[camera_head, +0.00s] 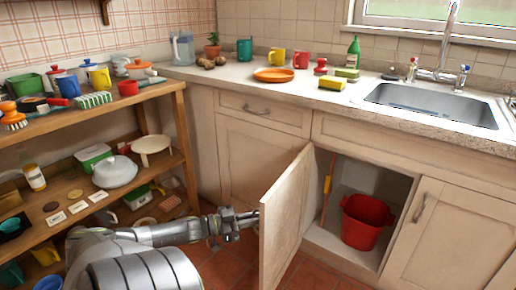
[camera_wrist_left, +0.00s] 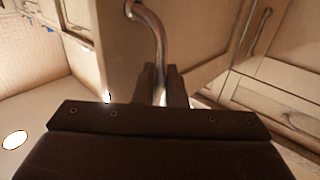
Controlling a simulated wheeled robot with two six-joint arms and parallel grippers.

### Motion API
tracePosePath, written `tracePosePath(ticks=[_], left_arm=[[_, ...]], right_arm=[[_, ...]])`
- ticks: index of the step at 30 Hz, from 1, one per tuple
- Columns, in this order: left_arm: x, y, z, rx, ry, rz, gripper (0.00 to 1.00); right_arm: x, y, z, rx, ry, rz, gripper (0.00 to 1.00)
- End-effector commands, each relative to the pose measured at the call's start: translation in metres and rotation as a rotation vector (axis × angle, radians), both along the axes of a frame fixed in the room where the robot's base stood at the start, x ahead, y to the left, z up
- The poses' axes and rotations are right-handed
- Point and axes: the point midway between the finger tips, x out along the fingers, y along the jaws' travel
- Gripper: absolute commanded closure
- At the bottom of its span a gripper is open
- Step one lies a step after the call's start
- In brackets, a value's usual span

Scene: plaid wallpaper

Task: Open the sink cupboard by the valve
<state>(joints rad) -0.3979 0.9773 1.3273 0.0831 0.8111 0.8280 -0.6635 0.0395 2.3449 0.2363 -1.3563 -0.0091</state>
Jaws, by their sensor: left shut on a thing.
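The sink cupboard door (camera_head: 287,220) stands swung well out from the cabinet, so the inside of the sink cupboard (camera_head: 350,180) shows. My left gripper (camera_head: 250,217) is at the outer face of this door, near its free edge. In the left wrist view, my left gripper (camera_wrist_left: 162,80) is shut on the curved metal door handle (camera_wrist_left: 153,28), which runs down between its fingers. The handle is hidden behind the door in the head view. My right gripper is not in view.
A wooden shelf (camera_head: 160,94) loaded with dishes is on the left, near my left arm. Tiled floor (camera_head: 325,275) lies in front.

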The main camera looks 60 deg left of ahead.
Motion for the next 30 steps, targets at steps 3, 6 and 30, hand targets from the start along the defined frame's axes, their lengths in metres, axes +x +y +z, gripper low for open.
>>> tracePosePath(ticks=[3,6,30], left_arm=[[0.001,0.001,0.001,-0.003,0.001,0.002,1.00],[0.000,0.000,0.001,-0.003,0.001,0.002,1.00],[-0.045,0.015,0.000,0.000,0.007,0.002,0.73]], right_arm=[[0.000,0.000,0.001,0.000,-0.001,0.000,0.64],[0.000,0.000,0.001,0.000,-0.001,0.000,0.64],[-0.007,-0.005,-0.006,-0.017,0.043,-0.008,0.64]])
